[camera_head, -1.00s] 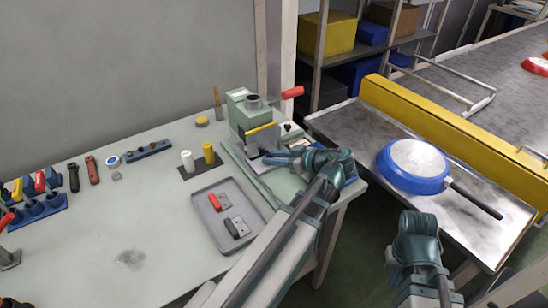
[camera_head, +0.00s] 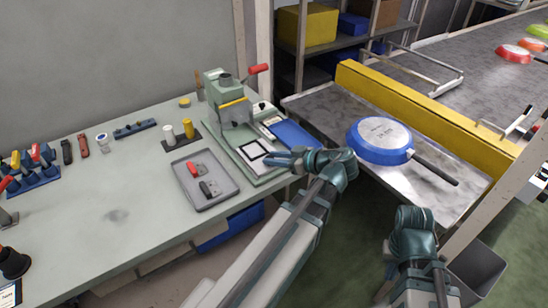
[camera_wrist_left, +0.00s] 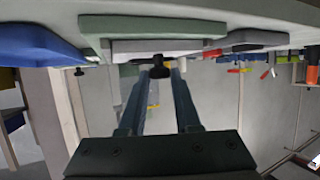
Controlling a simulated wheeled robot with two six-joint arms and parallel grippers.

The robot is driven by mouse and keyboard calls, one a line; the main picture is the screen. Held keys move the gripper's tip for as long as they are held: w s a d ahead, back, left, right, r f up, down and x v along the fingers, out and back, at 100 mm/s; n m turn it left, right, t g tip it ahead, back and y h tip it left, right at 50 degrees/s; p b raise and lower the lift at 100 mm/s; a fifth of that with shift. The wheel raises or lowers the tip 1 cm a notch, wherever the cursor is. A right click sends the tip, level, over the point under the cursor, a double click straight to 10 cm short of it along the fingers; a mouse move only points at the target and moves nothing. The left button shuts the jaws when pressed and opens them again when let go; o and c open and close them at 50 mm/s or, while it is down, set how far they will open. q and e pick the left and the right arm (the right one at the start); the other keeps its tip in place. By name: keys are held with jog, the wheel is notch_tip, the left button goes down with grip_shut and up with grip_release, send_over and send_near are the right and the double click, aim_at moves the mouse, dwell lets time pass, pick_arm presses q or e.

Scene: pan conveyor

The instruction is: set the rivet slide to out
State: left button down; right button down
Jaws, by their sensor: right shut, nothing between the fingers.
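The green rivet press (camera_head: 232,100) stands at the bench's right corner, with a red-tipped lever. A pale square with a dark outline (camera_head: 258,149) lies on its base. I cannot tell the rivet slide's setting. In the left wrist view a dark knob (camera_wrist_left: 159,71) sticks out at the edge of a light plate under the green base (camera_wrist_left: 150,25). My left gripper (camera_head: 282,158) is at the base's front edge. Its fingers (camera_wrist_left: 160,76) are apart, with the knob between or just beyond their tips; contact is unclear. My right gripper (camera_head: 410,215) is shut and empty, off the bench.
A grey tray (camera_head: 228,192) with red and dark pieces lies left of the base, a blue pad (camera_head: 298,137) right of it. A blue pan (camera_head: 380,141) lies upside down on the metal table by the yellow rail (camera_head: 420,115). Floor between bench and table is open.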

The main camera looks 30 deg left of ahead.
pick_arm(q)
jog(key=shift+s+d, duration=0.1)
jog(key=shift+d, duration=0.1)
pick_arm(e)
jog(key=shift+s+d, duration=0.1)
jog(key=shift+d, duration=0.1)
pick_arm(q)
jog(key=c, duration=1)
grip_release()
jog(key=shift+f, duration=0.1)
jog(key=shift+c, duration=0.2)
jog(key=shift+o, duration=0.7)
jog(key=shift+d, duration=0.15)
pick_arm(e)
jog(key=shift+d, duration=0.1)
